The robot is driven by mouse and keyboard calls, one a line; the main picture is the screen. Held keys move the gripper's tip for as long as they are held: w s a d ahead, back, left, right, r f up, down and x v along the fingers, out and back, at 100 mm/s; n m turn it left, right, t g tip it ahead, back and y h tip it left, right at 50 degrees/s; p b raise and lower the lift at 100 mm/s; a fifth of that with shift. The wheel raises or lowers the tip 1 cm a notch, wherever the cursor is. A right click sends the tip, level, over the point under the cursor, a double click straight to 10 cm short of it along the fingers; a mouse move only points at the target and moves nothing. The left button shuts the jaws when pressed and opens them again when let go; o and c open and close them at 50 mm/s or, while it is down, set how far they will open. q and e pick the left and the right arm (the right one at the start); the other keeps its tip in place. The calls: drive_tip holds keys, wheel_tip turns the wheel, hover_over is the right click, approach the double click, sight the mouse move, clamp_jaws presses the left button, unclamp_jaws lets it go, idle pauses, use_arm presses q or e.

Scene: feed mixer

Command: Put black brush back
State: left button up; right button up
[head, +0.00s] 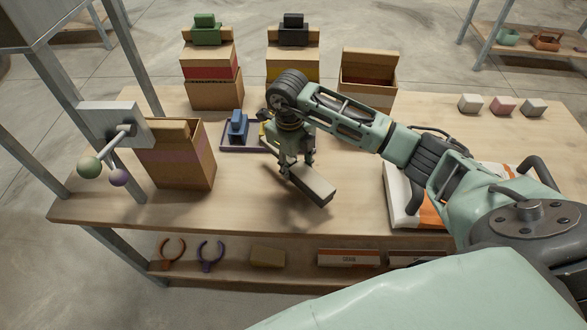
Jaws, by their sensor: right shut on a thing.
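My right gripper (297,158) points down over the middle of the table, shut on a long grey block (314,187). The block is tilted and seems just above the table top or touching it; I cannot tell which. Its upper part is hidden between the fingers, so I cannot tell if it is a brush. A black brush-like thing (293,36) sits on a cardboard box with a yellow band (292,68) at the back. A blue brush-like thing (238,127) stands on a purple tray (238,147) left of the gripper. My left gripper is out of view.
A green brush-like thing (207,34) sits on a red-banded box (208,66). An open box (368,72) stands at the back, another (181,158) at left beside a lever with green and purple balls (103,170). Small blocks (502,106) lie at right. The front middle is clear.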

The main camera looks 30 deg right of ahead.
sight(294, 172)
wheel_tip(294, 172, down, 3)
drive_tip(key=shift+r+p, duration=0.2)
drive_tip(key=shift+p, duration=0.2)
drive_tip(key=shift+f, duration=0.3)
drive_tip(key=shift+f, duration=0.1)
drive_tip(key=shift+f, duration=0.1)
drive_tip(key=o, duration=1.3)
drive_tip(key=shift+o, duration=0.2)
